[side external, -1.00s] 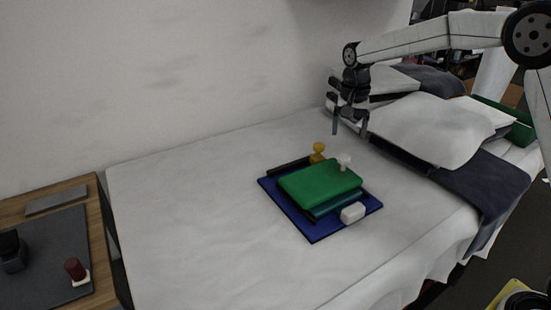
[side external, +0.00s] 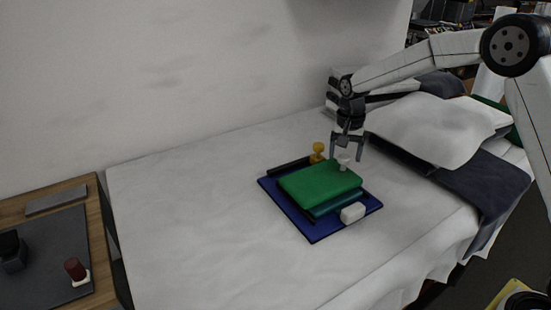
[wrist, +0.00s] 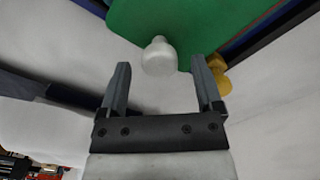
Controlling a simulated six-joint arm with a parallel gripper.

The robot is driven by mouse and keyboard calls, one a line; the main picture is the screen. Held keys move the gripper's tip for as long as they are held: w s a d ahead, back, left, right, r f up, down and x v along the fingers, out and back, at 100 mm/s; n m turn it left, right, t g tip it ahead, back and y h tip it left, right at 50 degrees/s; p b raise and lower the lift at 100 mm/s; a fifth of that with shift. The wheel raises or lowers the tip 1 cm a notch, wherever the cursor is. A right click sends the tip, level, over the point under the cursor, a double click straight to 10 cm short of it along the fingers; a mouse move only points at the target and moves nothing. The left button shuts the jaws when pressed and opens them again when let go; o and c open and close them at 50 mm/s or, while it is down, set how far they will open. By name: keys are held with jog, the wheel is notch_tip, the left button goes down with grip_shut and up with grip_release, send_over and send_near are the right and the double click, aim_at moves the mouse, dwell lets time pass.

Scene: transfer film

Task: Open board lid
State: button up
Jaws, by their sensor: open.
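The board's green lid (side external: 315,184) lies closed over a teal base (side external: 337,205) on a blue mat (side external: 311,231) on the bed. A white knob (side external: 344,160) stands at the lid's back right corner. My gripper (side external: 347,156) is open and points down, with its fingertips around the height of the knob in the side view. In the wrist view the knob (wrist: 159,57) shows just beyond and between the open fingertips (wrist: 161,72), with the green lid (wrist: 165,20) behind it. I cannot tell whether the fingers straddle the knob.
A yellow knobbed piece (side external: 318,152) and a dark bar (side external: 288,166) sit at the mat's back edge. Pillows (side external: 435,122) lie to the right. The bed's left side is clear.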

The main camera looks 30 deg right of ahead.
jog(key=shift+f, duration=0.4)
grip_shut()
jog(key=shift+r, duration=0.1)
